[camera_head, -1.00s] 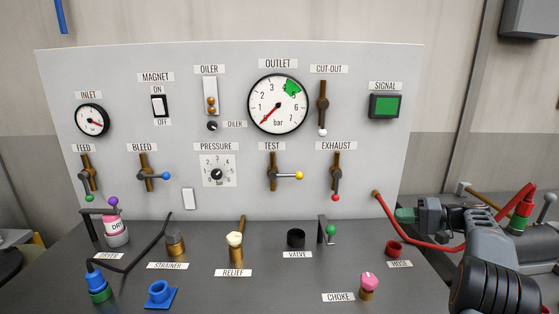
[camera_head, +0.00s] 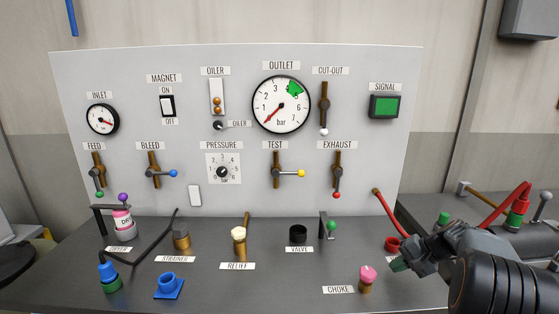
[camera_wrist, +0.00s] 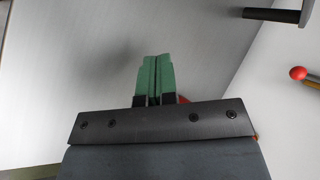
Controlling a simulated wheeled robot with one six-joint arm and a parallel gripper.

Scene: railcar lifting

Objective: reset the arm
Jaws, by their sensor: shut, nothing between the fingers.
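My gripper (camera_head: 399,264) is at the lower right in the head view, low over the right end of the dark bench (camera_head: 215,295). Its green fingers are shut with nothing between them; they also show pressed together in the wrist view (camera_wrist: 155,78). The red hose fitting (camera_head: 392,243) is just behind the fingertips, and its label is mostly hidden by my gripper. The pink choke knob (camera_head: 367,274) stands a little to the left of the fingers, apart from them. My dark forearm fills the lower right corner.
The upright panel (camera_head: 400,150) with gauges, levers and a green signal lamp (camera_head: 384,106) stands behind the bench. A red hose (camera_head: 392,212) runs behind my arm to a red and green coupling (camera_head: 517,212) at right. The air above the bench is clear.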

